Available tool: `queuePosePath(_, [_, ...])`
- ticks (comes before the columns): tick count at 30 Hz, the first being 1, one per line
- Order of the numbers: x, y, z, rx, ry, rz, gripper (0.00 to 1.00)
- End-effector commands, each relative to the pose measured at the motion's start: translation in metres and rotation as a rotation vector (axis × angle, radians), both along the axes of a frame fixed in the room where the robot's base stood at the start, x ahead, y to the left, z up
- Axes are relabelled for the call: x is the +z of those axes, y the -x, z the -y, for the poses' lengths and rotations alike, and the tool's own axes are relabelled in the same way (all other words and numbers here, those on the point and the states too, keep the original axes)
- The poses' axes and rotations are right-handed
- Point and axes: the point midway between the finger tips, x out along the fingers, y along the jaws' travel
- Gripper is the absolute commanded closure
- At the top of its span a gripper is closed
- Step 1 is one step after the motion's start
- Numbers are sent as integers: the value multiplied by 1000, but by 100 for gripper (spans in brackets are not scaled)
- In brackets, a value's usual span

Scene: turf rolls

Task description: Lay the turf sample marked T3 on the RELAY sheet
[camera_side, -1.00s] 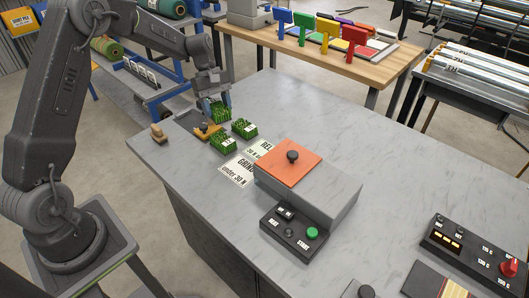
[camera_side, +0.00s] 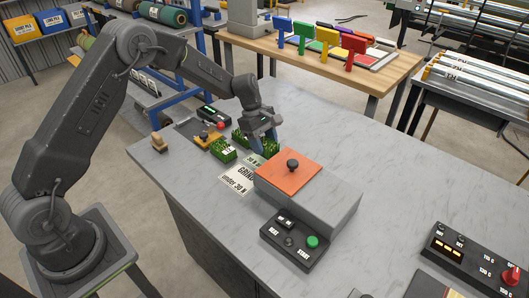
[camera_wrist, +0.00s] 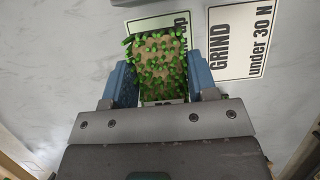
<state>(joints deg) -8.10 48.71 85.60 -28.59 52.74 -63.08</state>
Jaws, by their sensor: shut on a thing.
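My gripper (camera_side: 265,140) is shut on a green turf sample (camera_wrist: 158,62), held between its blue fingers. Its marking cannot be read. In the side view it is beside the grey block, over the area of the RELAY sheet (camera_side: 254,161), which is largely hidden by the gripper and block. In the wrist view the turf covers part of this white sheet (camera_wrist: 170,24); whether it touches the sheet cannot be told. Two other turf samples, a nearer one (camera_side: 222,151) and a farther one (camera_side: 240,138), stand on the table to the left, their labels unreadable.
The GRIND sheet (camera_side: 236,181) lies in front of the RELAY sheet. A grey block with an orange plate (camera_side: 287,177) and knob stands close on the right. A control box (camera_side: 294,240) is in front. A dark box with a red button (camera_side: 213,115) is behind the turf samples.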

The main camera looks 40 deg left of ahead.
Motion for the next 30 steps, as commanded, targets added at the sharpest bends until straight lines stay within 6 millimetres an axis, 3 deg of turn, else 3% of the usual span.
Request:
queuePosePath(10, [-38,0,0,0,-1,0,73])
queuePosePath(21, [-43,-1,0,1,-1,2,73])
queuePosePath(22, [-42,-1,0,1,-1,2,44])
queuePosePath(30, [-42,0,0,-1,-1,1,22])
